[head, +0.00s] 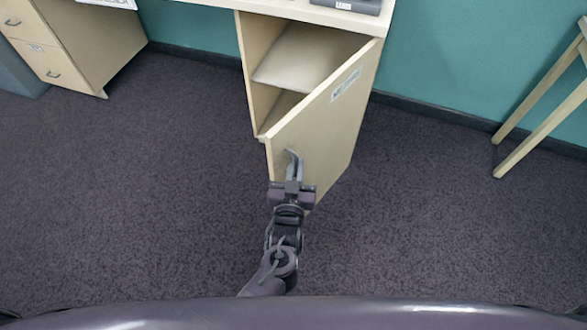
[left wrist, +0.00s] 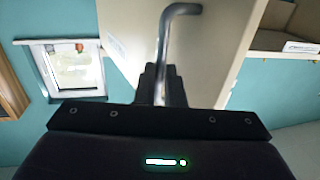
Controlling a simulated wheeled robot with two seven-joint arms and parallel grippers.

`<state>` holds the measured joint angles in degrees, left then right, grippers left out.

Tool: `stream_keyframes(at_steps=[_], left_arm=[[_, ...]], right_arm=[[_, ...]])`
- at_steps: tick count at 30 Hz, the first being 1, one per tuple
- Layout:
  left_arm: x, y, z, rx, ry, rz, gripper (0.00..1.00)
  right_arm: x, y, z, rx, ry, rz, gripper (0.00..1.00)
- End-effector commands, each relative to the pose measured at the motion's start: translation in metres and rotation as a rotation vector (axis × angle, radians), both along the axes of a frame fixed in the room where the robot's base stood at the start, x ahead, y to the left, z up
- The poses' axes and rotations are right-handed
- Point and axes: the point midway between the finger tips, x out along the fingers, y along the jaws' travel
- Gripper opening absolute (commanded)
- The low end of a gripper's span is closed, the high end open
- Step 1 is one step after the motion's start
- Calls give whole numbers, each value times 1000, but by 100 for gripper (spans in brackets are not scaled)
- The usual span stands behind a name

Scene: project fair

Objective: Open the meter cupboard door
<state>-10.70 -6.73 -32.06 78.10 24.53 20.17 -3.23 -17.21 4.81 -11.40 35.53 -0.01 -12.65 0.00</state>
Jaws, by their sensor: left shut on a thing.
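The meter cupboard (head: 250,75) is pale wood and stands against the teal wall at the top middle of the head view. Its door (head: 325,120) stands partly open, swung out toward me, and an inner shelf (head: 295,58) shows behind it. A small label is on the door's upper part. My left gripper (head: 293,172) is shut on the door's grey bar handle (left wrist: 180,30), near the door's free edge. In the left wrist view the handle runs down between the dark fingers, with the door (left wrist: 135,40) behind it. My right gripper is not in view.
A wooden drawer cabinet (head: 65,50) stands at the upper left. A wooden stool or trestle (head: 545,118) stands at the right by the wall. A dark device (head: 355,4) lies on the cupboard's top. The dark carpet (head: 430,200) is clear around the door.

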Motion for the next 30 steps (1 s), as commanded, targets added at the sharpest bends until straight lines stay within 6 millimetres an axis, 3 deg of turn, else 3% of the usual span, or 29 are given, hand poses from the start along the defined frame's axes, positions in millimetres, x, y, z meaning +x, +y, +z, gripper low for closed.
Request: stream_keyframes(at_steps=[1,9,10,15,23,30], left_arm=[[4,-8,10,-12,-17,-16,0],[4,-9,10,-13,-17,-16,0],[4,-9,10,-13,-17,-16,10],[3,-7,8,-11,-14,-13,30],[1,-4,4,-6,-8,-9,30],[-32,0,3,-6,-5,-11,30]], right_arm=[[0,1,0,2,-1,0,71],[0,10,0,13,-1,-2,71],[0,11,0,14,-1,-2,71],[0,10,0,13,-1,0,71],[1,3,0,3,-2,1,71],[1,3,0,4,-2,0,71]])
